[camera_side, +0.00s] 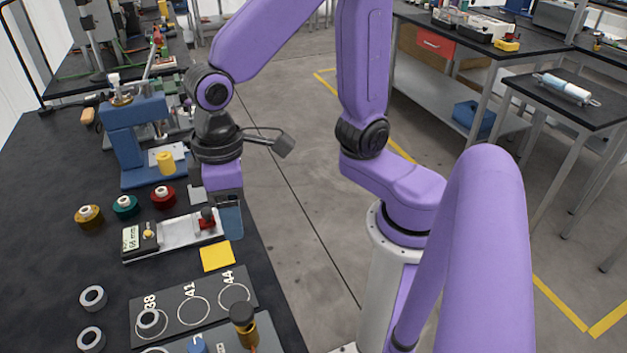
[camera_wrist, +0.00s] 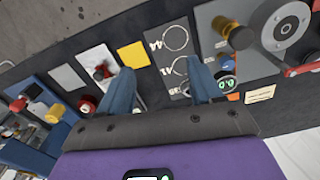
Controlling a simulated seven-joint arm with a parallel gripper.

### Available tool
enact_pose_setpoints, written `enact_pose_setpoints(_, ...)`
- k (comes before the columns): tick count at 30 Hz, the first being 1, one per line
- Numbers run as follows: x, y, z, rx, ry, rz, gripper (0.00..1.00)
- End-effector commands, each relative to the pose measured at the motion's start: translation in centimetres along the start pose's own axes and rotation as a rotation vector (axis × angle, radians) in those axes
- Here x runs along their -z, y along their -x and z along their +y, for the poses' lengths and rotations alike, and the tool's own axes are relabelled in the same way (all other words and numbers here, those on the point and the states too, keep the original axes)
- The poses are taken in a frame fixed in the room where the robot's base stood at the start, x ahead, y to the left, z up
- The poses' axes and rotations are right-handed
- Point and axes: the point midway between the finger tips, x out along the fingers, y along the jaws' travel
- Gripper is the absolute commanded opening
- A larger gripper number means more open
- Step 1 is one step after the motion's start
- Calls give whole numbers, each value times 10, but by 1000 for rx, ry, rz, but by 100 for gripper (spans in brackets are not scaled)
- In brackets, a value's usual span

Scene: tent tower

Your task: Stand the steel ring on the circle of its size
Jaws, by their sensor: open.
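In the side view, two grey metal rings lie on the black table, one (camera_side: 93,297) above the other (camera_side: 90,340). A third grey ring (camera_side: 150,321) sits at the circle marked 38 on a dark plate (camera_side: 215,311). The circles marked 41 (camera_side: 194,311) and 44 (camera_side: 234,295) look empty. My gripper (camera_side: 213,205) is open above the right end of a measuring gauge (camera_side: 178,238), whose small display I cannot read surely. In the wrist view my gripper (camera_wrist: 160,66) is open with nothing between its fingers. The left finger hides part of the gauge (camera_wrist: 95,62), the right part of the plate.
A yellow square (camera_side: 217,256) lies between gauge and plate. Brown, teal and red spools (camera_side: 125,206) stand behind the gauge, near a blue press (camera_side: 138,140). The table edge is close on the right.

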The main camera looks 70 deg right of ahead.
Motion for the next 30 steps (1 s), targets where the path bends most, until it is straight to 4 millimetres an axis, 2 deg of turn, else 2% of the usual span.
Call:
enact_pose_setpoints(1, -21, 2, 6, 2, 56, 4, 65)
enact_pose_setpoints(6, -85, 2, 21, 4, 254, 8, 65)
enact_pose_setpoints(9, -114, 0, 28, 5, 349, 10, 65)
enact_pose_setpoints(12, -135, -2, 32, 5, 418, 12, 65)
enact_pose_setpoints(18, -150, -4, 34, 6, 473, 12, 65)
enact_pose_setpoints(30, -150, -4, 34, 5, 472, 12, 65)
